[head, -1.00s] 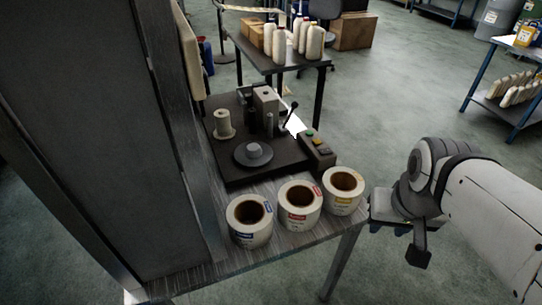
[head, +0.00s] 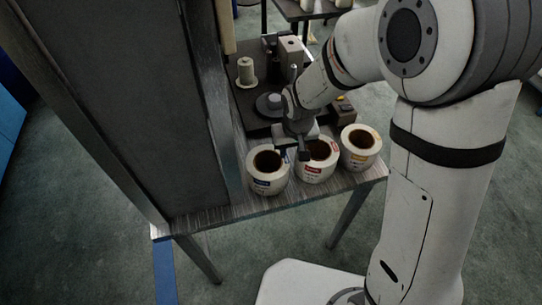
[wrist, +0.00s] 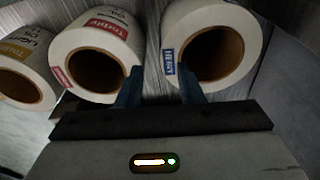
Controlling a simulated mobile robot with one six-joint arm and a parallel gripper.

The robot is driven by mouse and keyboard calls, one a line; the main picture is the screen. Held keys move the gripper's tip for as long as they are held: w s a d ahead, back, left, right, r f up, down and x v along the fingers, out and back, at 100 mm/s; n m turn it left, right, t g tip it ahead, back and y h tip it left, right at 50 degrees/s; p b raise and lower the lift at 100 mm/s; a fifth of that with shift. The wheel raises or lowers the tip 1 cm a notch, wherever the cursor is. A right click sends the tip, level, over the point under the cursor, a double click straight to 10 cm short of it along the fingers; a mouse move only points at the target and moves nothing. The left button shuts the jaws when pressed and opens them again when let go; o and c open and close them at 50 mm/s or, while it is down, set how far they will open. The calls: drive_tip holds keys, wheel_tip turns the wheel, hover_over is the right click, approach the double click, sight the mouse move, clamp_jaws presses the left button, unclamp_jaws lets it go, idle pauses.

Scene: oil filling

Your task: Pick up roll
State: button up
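Three white label rolls stand in a row on the table: one with a blue label (head: 267,181), one with a red label (head: 314,172) and one with a yellow label (head: 360,158). Each has a dark hollow core facing up. My gripper (head: 296,155) is at the blue and red rolls in the head view. In the wrist view my gripper (wrist: 160,88) is open, its two blue-grey fingers apart. One finger overlaps the edge of the red roll (wrist: 120,38), the other the near edge of the blue roll (wrist: 182,30). Whether they touch is unclear.
A dark machine base (head: 250,108) with a spool (head: 246,72) and a round grey disc stands behind the rolls, partly hidden by my arm. A tall grey cabinet panel (head: 110,90) rises at the left. The table front edge (head: 220,213) is bare.

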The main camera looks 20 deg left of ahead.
sight(283, 165)
drive_tip(key=shift+s+a+f, duration=0.1)
drive_tip(key=shift+a+f, duration=0.65)
drive_tip(key=shift+f, duration=0.05)
drive_tip(key=shift+w+a+f+p, duration=0.2)
drive_tip(key=shift+f+p, duration=0.2)
drive_tip(key=shift+f, duration=1.5)
drive_tip(key=shift+w+a+f+p, duration=0.15)
drive_tip(key=shift+f+p, duration=0.25)
drive_tip(key=shift+f, duration=1.45)
drive_tip(key=shift+d, duration=0.1)
clamp_jaws()
